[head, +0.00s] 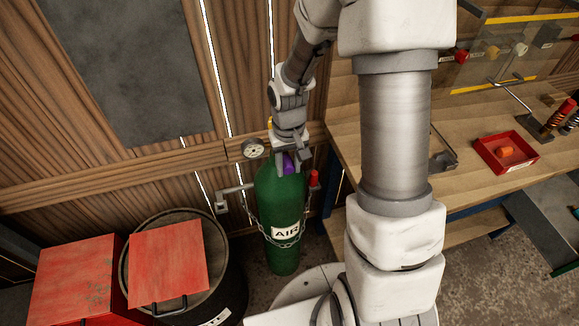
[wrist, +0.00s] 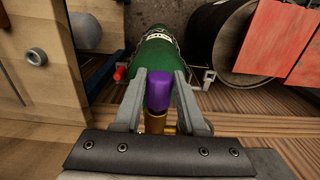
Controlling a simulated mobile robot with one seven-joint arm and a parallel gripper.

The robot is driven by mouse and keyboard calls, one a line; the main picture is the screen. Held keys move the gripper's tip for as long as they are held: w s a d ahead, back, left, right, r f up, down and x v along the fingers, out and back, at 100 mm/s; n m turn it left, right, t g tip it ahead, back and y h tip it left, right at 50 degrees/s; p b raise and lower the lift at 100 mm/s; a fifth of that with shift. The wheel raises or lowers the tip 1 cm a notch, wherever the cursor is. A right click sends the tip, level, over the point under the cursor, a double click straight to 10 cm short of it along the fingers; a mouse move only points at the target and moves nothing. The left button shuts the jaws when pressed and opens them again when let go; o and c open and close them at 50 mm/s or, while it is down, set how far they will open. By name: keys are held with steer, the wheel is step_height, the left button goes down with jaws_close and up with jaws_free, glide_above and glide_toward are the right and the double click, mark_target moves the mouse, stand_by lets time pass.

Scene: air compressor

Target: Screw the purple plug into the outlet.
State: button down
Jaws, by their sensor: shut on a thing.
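The purple plug (wrist: 159,90) is between the two fingers of my gripper (wrist: 161,92) in the wrist view. It also shows in the head view (head: 289,163), just below my gripper (head: 291,155) at the top of the green air tank. My gripper is shut on the plug. A brass outlet fitting (wrist: 155,122) shows right against the plug's end in the wrist view. How far the plug sits in the outlet cannot be told. The green tank (head: 281,208) stands upright with an AIR label and a chain around it.
A round gauge (head: 253,148) and a red knob (head: 314,178) flank the tank top. A barrel (head: 213,250) and red boxes (head: 75,280) stand left. A workbench (head: 480,180) with a red tray (head: 490,163) is right. A wooden wall is close behind.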

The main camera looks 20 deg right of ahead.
steer(key=shift+w, duration=0.25)
steer(key=shift+c, duration=0.8)
jaws_free()
step_height(320, 180, up, 18)
steer(key=shift+f, duration=0.2)
steer(key=s+r+t, duration=0.2)
steer(key=s+r, duration=0.2)
steer(key=s, duration=0.4)
steer(key=s+r+t, duration=0.3)
steer(key=s+r, duration=0.2)
steer(key=s, duration=0.3)
steer(key=shift+s+t, duration=0.2)
steer(key=shift+t, duration=0.1)
